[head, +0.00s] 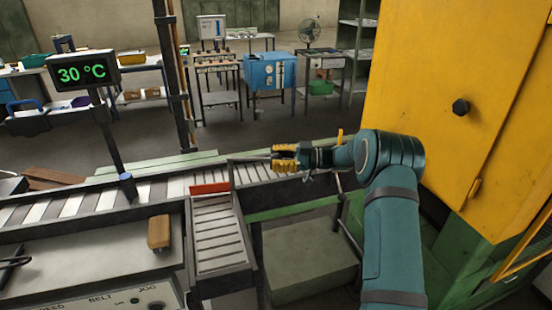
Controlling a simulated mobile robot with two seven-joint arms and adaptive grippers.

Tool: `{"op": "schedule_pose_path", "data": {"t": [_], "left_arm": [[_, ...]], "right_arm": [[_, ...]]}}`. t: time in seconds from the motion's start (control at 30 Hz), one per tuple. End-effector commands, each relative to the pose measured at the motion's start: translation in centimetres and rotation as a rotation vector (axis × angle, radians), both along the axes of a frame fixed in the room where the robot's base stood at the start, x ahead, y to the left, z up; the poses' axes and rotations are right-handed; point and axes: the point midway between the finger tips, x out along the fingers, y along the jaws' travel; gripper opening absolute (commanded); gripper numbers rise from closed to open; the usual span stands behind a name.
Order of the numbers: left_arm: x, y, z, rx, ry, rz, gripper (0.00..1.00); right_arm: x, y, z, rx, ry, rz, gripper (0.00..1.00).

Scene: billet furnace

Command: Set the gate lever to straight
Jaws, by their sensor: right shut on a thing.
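My right gripper (285,158) reaches in from the right over the far side of the conveyor, its yellow fingers pointing left. It is shut on what seems to be the gate lever, mostly hidden by the fingers. A thin dark bar (252,158) shows just left of the fingertips. A red gate bar (210,188) lies across the mouth of the side roller chute (218,235), along the near edge of the main roller line (150,190). My left gripper is not in view.
A temperature display (82,74) reading 30 °C stands on a post at left. A tan block (159,232) rests on the grey console top (90,260). A yellow cabinet (440,110) stands close to my right arm. Benches and a blue box (270,70) are far behind.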

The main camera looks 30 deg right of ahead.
Motion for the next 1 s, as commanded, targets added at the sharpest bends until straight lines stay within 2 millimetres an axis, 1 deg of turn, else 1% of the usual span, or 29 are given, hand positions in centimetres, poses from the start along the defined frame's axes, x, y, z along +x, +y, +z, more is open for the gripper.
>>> {"op": "schedule_pose_path", "data": {"t": [0.3,0.33,0.37,0.4,0.67,0.77,0.87,1.0], "left_arm": [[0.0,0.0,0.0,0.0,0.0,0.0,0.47],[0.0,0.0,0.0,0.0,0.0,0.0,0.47],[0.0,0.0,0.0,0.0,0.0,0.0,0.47],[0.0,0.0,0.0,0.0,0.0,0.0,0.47],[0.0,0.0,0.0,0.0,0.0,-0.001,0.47],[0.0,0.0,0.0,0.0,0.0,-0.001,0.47],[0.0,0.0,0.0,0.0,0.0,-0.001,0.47],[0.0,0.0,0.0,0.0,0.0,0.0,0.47]], "right_arm": [[0.0,0.0,0.2,0.001,-0.003,0.0,0.0],[0.0,0.0,0.2,0.001,-0.003,0.0,0.42],[0.0,0.0,0.2,0.0,-0.004,0.0,0.52],[0.0,0.0,0.1,0.001,-0.003,0.0,0.66],[0.0,0.0,0.1,0.0,-0.001,0.001,0.67],[-0.3,-0.5,0.0,0.0,-0.001,-0.001,0.67],[-0.9,-1.5,0.0,-0.001,0.0,-0.001,0.67],[-2.3,-3.8,0.0,-0.003,-0.002,-0.003,0.67]]}}
